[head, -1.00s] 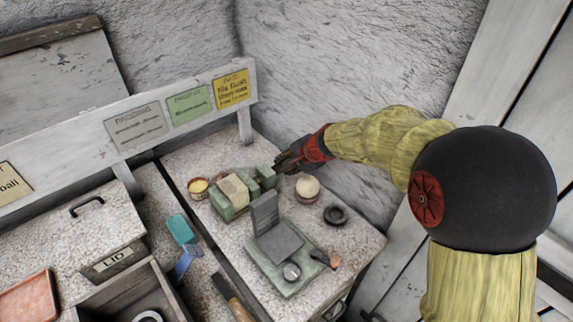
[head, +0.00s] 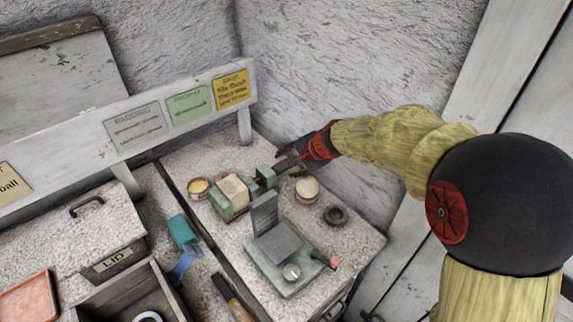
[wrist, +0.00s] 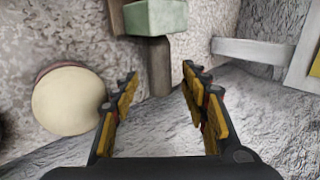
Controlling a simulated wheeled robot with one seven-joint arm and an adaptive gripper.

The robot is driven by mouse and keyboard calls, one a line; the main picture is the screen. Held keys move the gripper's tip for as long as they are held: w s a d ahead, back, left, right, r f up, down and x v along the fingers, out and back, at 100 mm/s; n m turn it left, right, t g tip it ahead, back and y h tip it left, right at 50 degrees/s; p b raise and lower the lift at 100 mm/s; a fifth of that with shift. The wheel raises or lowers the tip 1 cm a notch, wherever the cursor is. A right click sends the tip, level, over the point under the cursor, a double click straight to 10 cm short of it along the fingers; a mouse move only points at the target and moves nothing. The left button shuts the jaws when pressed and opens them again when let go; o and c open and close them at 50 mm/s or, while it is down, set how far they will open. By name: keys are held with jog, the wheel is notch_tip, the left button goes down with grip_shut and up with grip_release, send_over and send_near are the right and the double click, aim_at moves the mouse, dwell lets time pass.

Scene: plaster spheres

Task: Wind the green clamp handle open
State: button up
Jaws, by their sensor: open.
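The green clamp (head: 226,212) stands on the speckled worktop with a cream block (head: 233,190) in it. Its right-hand green end piece (head: 268,178) is near my gripper (head: 288,165), which is at the clamp's right side. In the wrist view, my gripper (wrist: 161,84) is open, with a finger on each side. A dark grey-brown bar (wrist: 160,66) below a green block (wrist: 155,17) lies ahead between the fingertips, apart from both. I take this bar for the clamp handle, but cannot be sure. Its far end is hidden behind the green block.
A cream ball in a cup (head: 307,190) stands close to the gripper; it also shows left of the fingers in the wrist view (wrist: 68,103). A dark ring (head: 335,215) and a green-based stand (head: 285,280) are nearer. The rough wall is close behind.

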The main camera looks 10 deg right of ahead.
jog(key=v, duration=0.9)
jog(key=shift+s+d+r, duration=0.1)
jog(key=shift+r, duration=0.05)
